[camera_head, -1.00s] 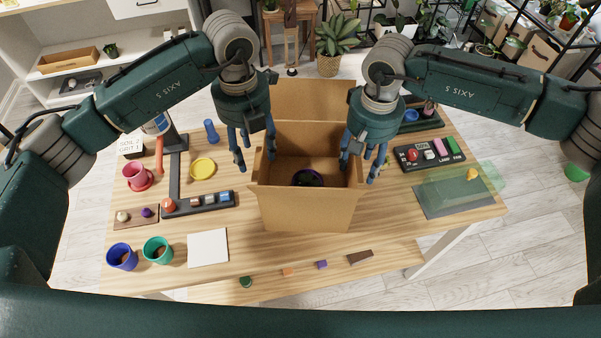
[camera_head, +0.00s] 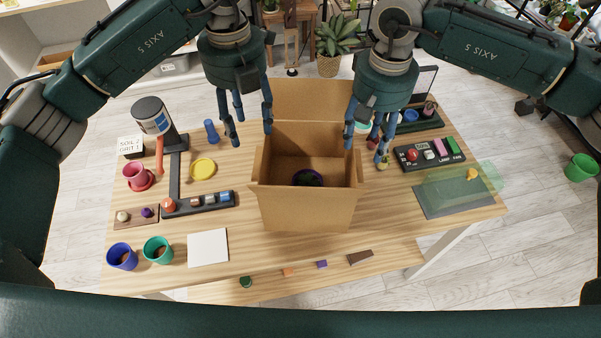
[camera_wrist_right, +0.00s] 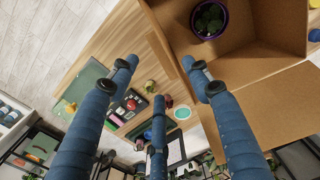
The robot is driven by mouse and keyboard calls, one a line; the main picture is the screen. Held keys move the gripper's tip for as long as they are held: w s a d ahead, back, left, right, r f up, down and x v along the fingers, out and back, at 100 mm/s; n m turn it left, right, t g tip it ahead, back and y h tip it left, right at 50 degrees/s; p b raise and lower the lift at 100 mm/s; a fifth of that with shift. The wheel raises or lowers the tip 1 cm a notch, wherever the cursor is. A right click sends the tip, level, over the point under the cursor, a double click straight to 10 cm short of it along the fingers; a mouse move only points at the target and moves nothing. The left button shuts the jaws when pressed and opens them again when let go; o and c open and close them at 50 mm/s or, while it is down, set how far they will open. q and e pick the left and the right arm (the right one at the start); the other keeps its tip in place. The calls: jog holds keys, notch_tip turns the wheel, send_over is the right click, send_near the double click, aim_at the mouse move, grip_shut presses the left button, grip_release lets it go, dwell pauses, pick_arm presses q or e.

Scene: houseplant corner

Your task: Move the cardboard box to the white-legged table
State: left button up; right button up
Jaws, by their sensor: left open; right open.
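The open cardboard box (camera_head: 308,210) stands upright on the wooden table (camera_head: 400,244), whose white leg shows at the right. A dark purple pot (camera_head: 308,178) sits inside it; the right wrist view shows a small plant in this pot (camera_wrist_right: 209,19). My left gripper (camera_head: 248,122) is open and empty above the box's left side. My right gripper (camera_head: 369,138) is open and empty above its right side. In the right wrist view the fingers of my right gripper (camera_wrist_right: 160,90) are spread, with the box (camera_wrist_right: 262,75) at the right. Neither gripper visibly holds the box.
At the left are a lamp-like stand (camera_head: 175,175), a yellow dish (camera_head: 203,168), a pink cup (camera_head: 136,175), and blue (camera_head: 121,257) and green (camera_head: 158,250) pots. A switch panel (camera_head: 428,153) and a dark mat (camera_head: 450,197) lie at the right. Small pieces line the front edge.

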jog(key=shift+r, duration=1.95)
